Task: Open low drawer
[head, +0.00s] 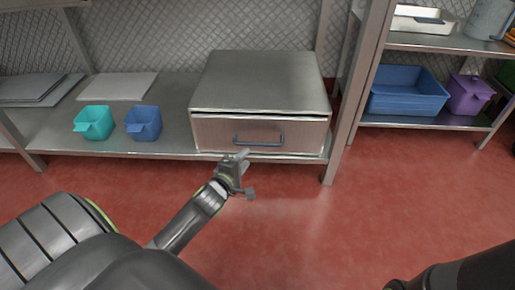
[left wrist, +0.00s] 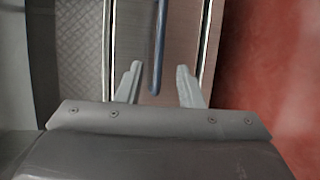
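The low drawer (head: 222,134) is the brownish front of a metal box (head: 265,80) on the low shelf. It looks shut or nearly so, with a thin gap along its top edge. Its blue-grey bar handle (head: 259,139) is on the front. My left gripper (head: 246,172) is in front of the drawer, just below and left of the handle. In the left wrist view, its two fingers (left wrist: 158,85) are apart and the handle (left wrist: 158,50) runs between them. I cannot tell if they touch it. My right gripper is not in view.
A teal scoop bin (head: 94,122) and a blue one (head: 143,122) stand left of the box on the shelf (head: 60,140). A shelf post (head: 345,110) rises at its right. The red floor (head: 300,220) in front is clear.

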